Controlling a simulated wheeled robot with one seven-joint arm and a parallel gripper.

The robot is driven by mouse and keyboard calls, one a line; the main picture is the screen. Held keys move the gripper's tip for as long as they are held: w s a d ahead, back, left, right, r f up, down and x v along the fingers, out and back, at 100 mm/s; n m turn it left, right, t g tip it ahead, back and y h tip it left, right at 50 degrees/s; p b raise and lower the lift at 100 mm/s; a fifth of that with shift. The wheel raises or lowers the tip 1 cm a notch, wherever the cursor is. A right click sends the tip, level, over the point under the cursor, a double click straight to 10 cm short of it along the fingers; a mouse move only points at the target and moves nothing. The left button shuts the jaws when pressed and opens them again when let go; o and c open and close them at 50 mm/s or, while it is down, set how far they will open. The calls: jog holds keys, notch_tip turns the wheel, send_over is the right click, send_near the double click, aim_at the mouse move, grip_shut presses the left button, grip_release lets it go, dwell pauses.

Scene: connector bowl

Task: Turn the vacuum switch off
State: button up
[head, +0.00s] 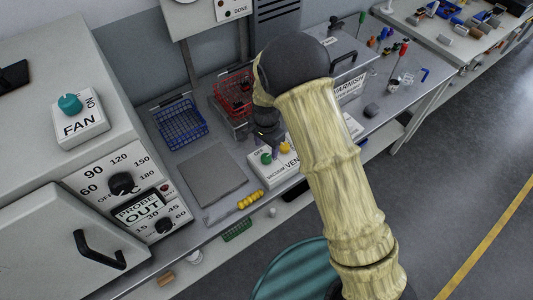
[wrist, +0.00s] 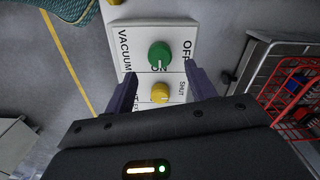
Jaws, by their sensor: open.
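A white switch box (head: 262,173) with VACUUM and VENT labels stands on the bench in the head view, and its face (wrist: 131,33) fills the middle of the wrist view. Its green vacuum knob (wrist: 159,54) has a pale mark at its lower edge, and OFF is printed to its right in the wrist view. The green knob also shows in the head view (head: 266,158). A yellow knob (wrist: 160,92) sits beside it, near SHUT. My gripper (wrist: 160,72) is open and empty over the box, its fingers apart on either side of the knobs. Contact cannot be told.
A red wire basket (head: 233,90) and a blue one (head: 180,124) stand behind the box. A grey plate (head: 212,170) lies to its left, with a yellow object (head: 250,199) near the bench's front edge. An oven-like unit with a FAN knob (head: 70,104) stands further left.

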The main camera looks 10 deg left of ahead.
aim_at(266, 156)
notch_tip(266, 156, down, 6)
jog(key=shift+p, duration=0.6)
jog(key=c, duration=1)
